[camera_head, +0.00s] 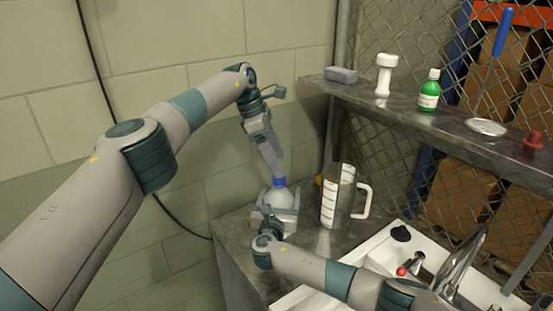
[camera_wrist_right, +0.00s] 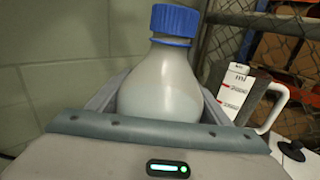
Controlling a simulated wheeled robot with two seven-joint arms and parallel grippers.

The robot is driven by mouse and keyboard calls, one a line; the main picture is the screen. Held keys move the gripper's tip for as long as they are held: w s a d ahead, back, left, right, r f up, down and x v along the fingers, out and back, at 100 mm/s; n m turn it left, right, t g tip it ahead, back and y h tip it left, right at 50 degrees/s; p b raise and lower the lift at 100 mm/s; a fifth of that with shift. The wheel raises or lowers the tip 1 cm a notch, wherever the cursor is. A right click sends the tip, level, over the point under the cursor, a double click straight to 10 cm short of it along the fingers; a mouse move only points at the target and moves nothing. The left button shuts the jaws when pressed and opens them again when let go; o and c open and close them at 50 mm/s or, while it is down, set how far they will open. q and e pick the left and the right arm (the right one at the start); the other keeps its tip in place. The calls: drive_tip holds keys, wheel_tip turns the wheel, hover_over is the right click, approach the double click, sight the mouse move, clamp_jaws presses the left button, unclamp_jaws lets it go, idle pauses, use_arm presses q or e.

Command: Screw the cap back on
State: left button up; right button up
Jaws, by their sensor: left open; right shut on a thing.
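A pale, rounded bottle (camera_head: 278,199) stands upright at the left end of the metal counter. A blue cap (camera_head: 279,182) sits on its neck; in the right wrist view the cap (camera_wrist_right: 174,22) looks level, with a blue ring just below it. My right gripper (camera_head: 277,207) is shut around the bottle's body, one finger on each side. My left gripper (camera_head: 274,168) is open and points down at the cap from above left. Its fingertips are close to the cap; I cannot tell whether they touch it.
A measuring jug (camera_head: 337,203) stands just right of the bottle. A white sink (camera_head: 385,258) with a metal tap (camera_head: 470,262) lies front right. A metal shelf (camera_head: 450,127) above holds a green bottle (camera_head: 429,92) and other items. A block wall is behind on the left.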

drive_tip(key=shift+f, duration=0.1)
use_arm(q)
drive_tip(key=v, duration=1.2)
use_arm(e)
drive_tip(key=o, duration=2.1)
drive_tip(key=shift+o, duration=0.2)
drive_tip(key=shift+s, duration=0.1)
use_arm(q)
drive_tip(key=shift+f+b, duration=1.95)
use_arm(e)
drive_tip(key=s+a, duration=0.2)
drive_tip(key=s, duration=1.5)
drive_tip(key=shift+a, duration=0.3)
